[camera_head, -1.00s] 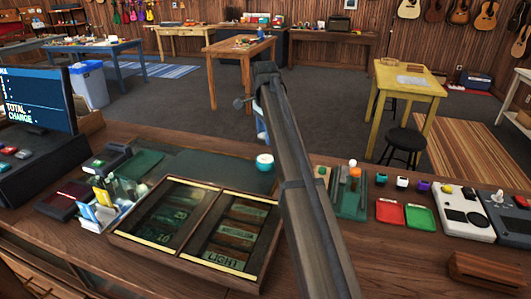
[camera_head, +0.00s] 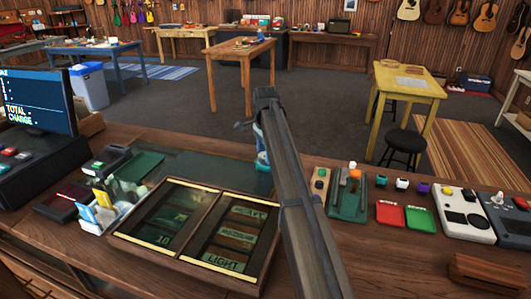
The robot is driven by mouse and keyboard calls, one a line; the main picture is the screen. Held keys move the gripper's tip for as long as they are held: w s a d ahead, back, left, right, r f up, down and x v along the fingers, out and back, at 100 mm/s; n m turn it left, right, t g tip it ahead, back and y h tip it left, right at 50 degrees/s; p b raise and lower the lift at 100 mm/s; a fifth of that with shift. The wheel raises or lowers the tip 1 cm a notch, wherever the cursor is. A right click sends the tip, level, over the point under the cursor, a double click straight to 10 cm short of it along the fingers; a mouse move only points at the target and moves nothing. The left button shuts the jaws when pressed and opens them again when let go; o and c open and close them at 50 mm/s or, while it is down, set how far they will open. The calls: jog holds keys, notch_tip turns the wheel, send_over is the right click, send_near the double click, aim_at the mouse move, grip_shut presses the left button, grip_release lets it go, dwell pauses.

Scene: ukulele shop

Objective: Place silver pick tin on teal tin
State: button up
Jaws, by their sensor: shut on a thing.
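The teal tin (camera_head: 262,160) stands on the dark green mat on the counter, just left of my arm. It is partly covered, with a pale, light-rimmed edge showing. My gripper (camera_head: 259,140) shows only as a light blue sliver beside my arm, directly above the teal tin in the picture. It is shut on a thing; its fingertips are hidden. The silver pick tin cannot be made out, and no tin like it shows elsewhere on the counter. I cannot tell whether the held thing touches the teal tin.
A glass-topped display case (camera_head: 190,230) stands in front of the mat. A card holder (camera_head: 103,208) and register screen (camera_head: 35,100) are at left. A green tool stand (camera_head: 347,200), red tray (camera_head: 390,216) and green tray (camera_head: 419,218) are right of my arm. The mat's middle is clear.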

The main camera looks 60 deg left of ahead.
jog(key=o, duration=1)
jog(key=shift+o, duration=0.2)
notch_tip(320, 180, up, 12)
jog(key=shift+r, duration=0.1)
